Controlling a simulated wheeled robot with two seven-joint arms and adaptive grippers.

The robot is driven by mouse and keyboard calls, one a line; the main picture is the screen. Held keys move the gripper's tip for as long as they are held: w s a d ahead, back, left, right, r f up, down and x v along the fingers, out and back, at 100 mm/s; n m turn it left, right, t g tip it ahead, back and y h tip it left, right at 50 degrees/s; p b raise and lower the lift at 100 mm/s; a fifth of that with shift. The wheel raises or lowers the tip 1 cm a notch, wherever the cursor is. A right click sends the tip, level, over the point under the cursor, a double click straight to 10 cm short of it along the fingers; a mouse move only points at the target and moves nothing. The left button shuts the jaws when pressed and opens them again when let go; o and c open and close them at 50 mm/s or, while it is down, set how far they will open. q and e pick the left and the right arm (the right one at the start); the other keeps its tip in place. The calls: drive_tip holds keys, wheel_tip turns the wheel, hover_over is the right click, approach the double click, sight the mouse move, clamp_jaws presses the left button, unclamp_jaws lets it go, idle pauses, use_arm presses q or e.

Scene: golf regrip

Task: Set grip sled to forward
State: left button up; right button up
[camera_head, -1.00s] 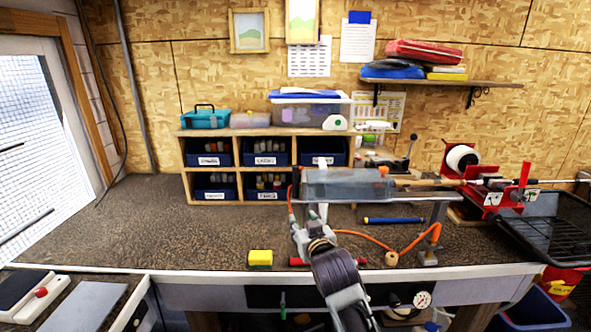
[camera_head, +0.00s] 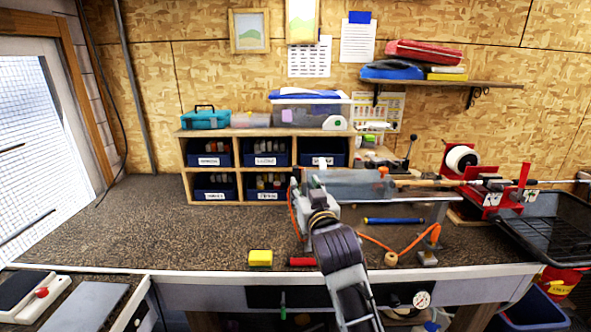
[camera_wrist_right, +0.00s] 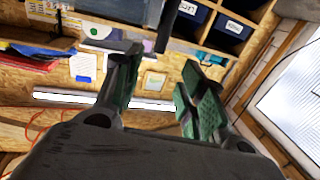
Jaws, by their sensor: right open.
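On the bench stands a long rail fixture with a see-through grey cover (camera_head: 350,184), an orange piece at its right end. I cannot clearly make out the grip sled; the cover and my gripper hide that area. My right gripper (camera_head: 311,188) is open at the fixture's left end, its fingertips partly hidden. In the right wrist view its green-padded fingers (camera_wrist_right: 160,72) are apart, with a dark rod (camera_wrist_right: 167,25) beyond the gap. I cannot tell whether they touch anything. My left gripper is not in view.
A red clamp (camera_head: 490,195) holds a shaft at the right, beside a black tray (camera_head: 550,238). A yellow sponge (camera_head: 260,258) and a blue tool (camera_head: 393,220) lie on the bench. An orange hose (camera_head: 410,240) runs nearby. The bench's left side is clear.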

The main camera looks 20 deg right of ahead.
sight(296, 171)
drive_tip(key=shift+w+d+p, duration=0.2)
drive_tip(key=shift+w+p, duration=0.2)
drive_tip(key=shift+w, duration=1.75)
drive_tip(key=shift+w+d+p, duration=0.2)
drive_tip(key=shift+w+p, duration=0.2)
drive_tip(key=shift+w, duration=1.8)
drive_tip(key=shift+w+d+p, duration=0.2)
drive_tip(key=shift+w+p, duration=0.2)
drive_tip(key=shift+w, duration=1.75)
drive_tip(key=shift+c, duration=0.5)
clamp_jaws()
